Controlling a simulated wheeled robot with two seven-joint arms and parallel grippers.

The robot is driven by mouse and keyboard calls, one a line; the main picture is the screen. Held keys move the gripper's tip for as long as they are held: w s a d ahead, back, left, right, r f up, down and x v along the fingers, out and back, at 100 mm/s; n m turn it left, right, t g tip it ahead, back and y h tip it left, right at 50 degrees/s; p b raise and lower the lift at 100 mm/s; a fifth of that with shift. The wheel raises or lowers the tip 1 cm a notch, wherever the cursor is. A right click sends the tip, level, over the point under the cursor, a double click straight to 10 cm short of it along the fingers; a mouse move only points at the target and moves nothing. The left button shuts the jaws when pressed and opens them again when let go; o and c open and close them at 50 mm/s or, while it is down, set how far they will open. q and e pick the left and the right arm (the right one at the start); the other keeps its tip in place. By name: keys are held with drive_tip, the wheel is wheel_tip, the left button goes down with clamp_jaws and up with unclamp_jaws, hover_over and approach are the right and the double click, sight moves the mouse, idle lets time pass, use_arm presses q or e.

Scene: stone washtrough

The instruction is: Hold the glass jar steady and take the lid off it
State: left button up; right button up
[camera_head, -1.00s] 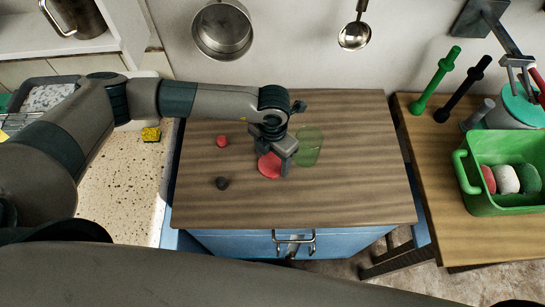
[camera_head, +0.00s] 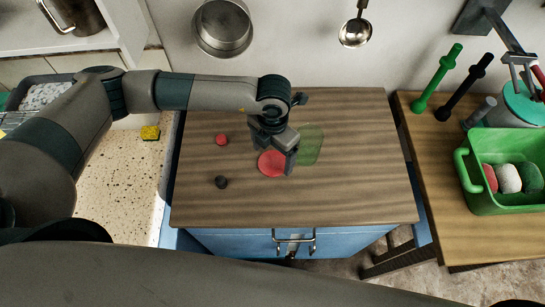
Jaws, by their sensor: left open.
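A round red disc (camera_head: 269,165), which looks like a lid, shows flat side up near the middle of the wooden top. A translucent green glass vessel (camera_head: 313,140) stands just right of it and is partly hidden by my gripper. I cannot tell whether the red disc sits on a jar or lies on the wood. My left gripper (camera_head: 284,157) is open, pointing down over the right edge of the red disc, between it and the green glass. I cannot tell whether it touches either. My right gripper is out of view.
A small red knob (camera_head: 221,140) and a dark knob (camera_head: 221,182) lie left on the wooden top (camera_head: 360,180); its right part is clear. A green bin (camera_head: 495,205) stands on the right table. A pan (camera_head: 223,30) and ladle (camera_head: 355,33) hang behind.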

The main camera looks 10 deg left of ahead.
sight(273, 162)
use_arm(q)
wheel_tip(273, 162, up, 10)
drive_tip(key=b, duration=0.3)
idle(0.8)
